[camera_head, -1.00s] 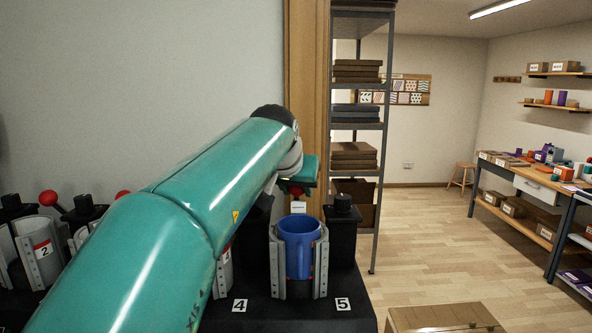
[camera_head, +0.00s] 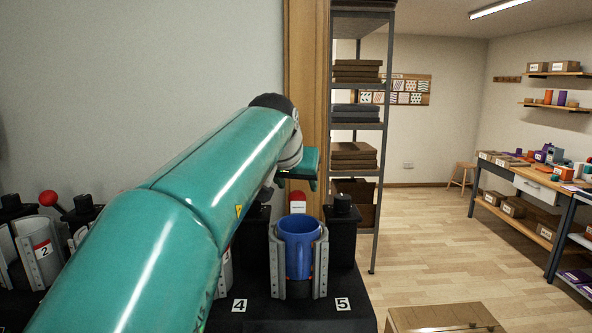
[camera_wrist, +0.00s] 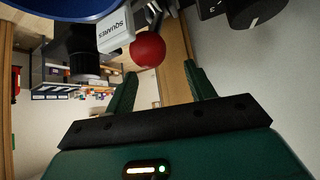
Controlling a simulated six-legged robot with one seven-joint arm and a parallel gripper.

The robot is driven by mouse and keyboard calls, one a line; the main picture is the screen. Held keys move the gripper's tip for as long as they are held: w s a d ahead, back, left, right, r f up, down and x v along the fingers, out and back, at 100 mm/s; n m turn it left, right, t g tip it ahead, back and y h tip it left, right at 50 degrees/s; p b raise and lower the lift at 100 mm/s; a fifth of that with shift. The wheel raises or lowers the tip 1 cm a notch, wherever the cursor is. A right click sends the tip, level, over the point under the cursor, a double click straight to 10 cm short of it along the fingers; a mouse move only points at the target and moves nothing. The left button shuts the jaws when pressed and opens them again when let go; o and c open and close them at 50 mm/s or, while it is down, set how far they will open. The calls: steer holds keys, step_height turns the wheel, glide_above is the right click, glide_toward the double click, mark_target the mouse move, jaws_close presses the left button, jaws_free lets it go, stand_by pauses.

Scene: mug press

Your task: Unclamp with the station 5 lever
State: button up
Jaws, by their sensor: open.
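The station 5 lever shows a red ball knob (camera_head: 298,196) behind the blue mug, with a white tag below it. In the wrist view the red knob (camera_wrist: 148,50) is beside a white tag reading SQUARES (camera_wrist: 115,30). My gripper (camera_wrist: 161,69) is open, its two teal fingers apart, with the knob just beyond the fingertips; I see no grip on it. In the head view my gripper (camera_head: 308,166) is just above the knob. The blue mug (camera_head: 298,244) stands upright between grey clamp jaws (camera_head: 276,262) at station 5. The lever's lower part is hidden.
The number plate 5 (camera_head: 343,304) and plate 4 (camera_head: 239,305) mark the black bench. A black post (camera_head: 342,235) stands right of the mug. Another red knob (camera_head: 48,198) is at the left. A metal shelf rack (camera_head: 384,120) stands behind. My arm hides the middle stations.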

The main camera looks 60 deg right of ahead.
steer(key=shift+s+a+r, duration=0.1)
steer(key=shift+a+r, duration=0.15)
steer(key=shift+r, duration=0.9)
steer(key=shift+a+r, duration=0.25)
steer(key=shift+r, duration=0.85)
steer(key=v, duration=0.6)
